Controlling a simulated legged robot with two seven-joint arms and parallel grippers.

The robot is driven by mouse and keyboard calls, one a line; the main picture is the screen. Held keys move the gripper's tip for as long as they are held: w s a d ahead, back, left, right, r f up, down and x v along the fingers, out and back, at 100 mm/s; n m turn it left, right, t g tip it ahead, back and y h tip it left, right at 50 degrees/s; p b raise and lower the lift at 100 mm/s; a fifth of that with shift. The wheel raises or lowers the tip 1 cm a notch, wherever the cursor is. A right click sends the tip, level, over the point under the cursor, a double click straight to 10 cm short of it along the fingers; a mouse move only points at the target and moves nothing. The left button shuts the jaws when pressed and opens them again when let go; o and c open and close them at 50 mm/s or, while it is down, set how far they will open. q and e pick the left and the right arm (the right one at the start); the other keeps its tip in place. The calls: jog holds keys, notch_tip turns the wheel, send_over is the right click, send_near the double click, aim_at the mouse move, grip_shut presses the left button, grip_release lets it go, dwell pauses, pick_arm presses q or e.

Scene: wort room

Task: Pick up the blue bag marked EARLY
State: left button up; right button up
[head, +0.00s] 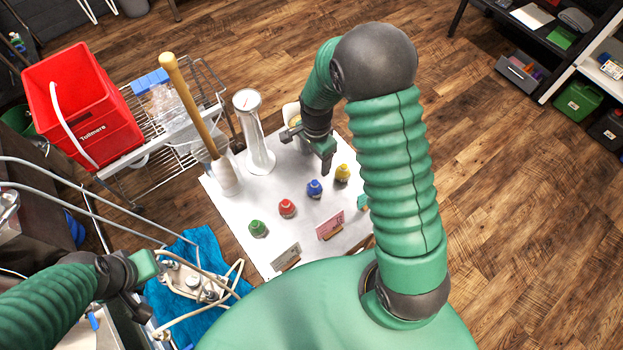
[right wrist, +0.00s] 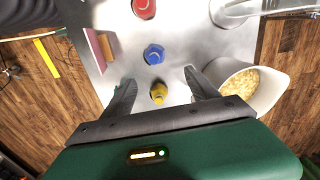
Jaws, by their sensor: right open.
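The blue bag (head: 314,188) stands on the white table top between a red bag (head: 287,207) and a yellow bag (head: 342,173). I cannot read any marking on it. In the right wrist view the blue bag (right wrist: 153,54) lies just beyond my fingertips. My right gripper (head: 325,168) is open and empty, above the table near the blue and yellow bags. In the right wrist view its spread fingers (right wrist: 158,78) frame the yellow bag (right wrist: 158,93) below. My left gripper (head: 150,272) is at the lower left, away from the bags; its jaws are unclear.
A green bag (head: 258,229), a pink card (head: 330,225) and a pale card (head: 286,257) stand on the table. A clear cylinder (head: 254,130) stands behind. A tub of grain (right wrist: 262,85) is close to my right gripper's finger. A red crate (head: 82,105) is at left.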

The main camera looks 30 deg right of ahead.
aim_at(315, 183)
jog(key=f, duration=0.5)
jog(key=s+f, duration=0.1)
jog(key=f, duration=0.2)
jog(key=shift+a, duration=0.35)
notch_tip(315, 183, down, 6)
jog(key=shift+s+f+p, duration=0.15)
jog(key=shift+f+p, duration=0.05)
jog(key=shift+p, duration=0.25)
jog(key=shift+f, duration=0.35)
pick_arm(q)
jog(key=shift+s+r, duration=0.5)
jog(key=shift+r, duration=0.05)
pick_arm(e)
jog(key=c, duration=1.4)
jog(key=shift+c, duration=0.2)
